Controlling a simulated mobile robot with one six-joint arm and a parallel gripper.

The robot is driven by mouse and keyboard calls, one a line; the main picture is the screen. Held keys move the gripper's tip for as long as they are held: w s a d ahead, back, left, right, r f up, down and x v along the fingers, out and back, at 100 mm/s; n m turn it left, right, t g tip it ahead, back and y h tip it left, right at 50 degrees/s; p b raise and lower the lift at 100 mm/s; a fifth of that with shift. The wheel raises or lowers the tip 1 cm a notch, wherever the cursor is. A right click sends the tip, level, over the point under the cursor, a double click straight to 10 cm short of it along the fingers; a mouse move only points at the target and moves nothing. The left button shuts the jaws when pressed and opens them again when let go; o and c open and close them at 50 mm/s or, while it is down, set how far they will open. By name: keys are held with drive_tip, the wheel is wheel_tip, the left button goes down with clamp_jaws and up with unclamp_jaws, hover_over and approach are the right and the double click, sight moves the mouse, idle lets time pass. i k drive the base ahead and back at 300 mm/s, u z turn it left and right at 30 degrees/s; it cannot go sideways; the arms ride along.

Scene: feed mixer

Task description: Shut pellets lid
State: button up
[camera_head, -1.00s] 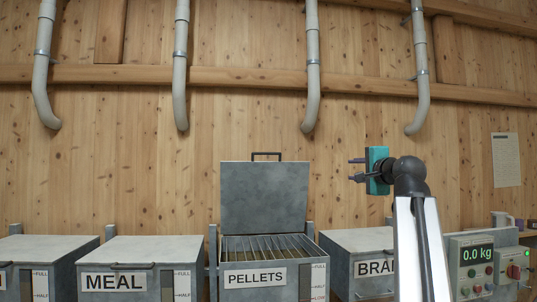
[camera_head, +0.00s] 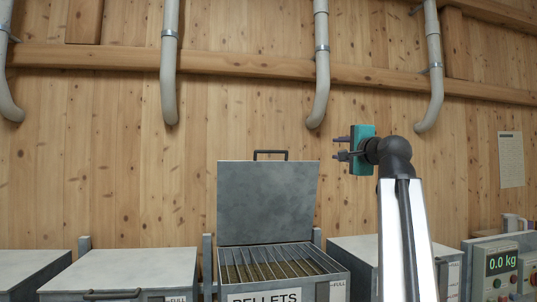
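The pellets bin (camera_head: 265,299) stands low in the middle of the picture, with its label partly cut off by the lower edge. Its grey metal lid (camera_head: 267,202) stands upright at the back, open, with a dark handle (camera_head: 270,153) on its top edge. A slatted grid (camera_head: 275,264) shows in the bin's opening, with brownish feed between the slats. My gripper (camera_head: 338,148) is up to the right of the lid, pointing left, apart from it. Its two dark fingers are spread with nothing between them.
The meal bin (camera_head: 125,270) on the left and the bran bin (camera_head: 360,252) on the right have shut lids. A control panel (camera_head: 500,264) reading 0.0 kg is at the far right. Grey pipes (camera_head: 170,70) hang on the wooden wall behind.

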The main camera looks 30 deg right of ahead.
sight(258, 202)
drive_tip(key=u, duration=0.05)
drive_tip(key=i, duration=1.1)
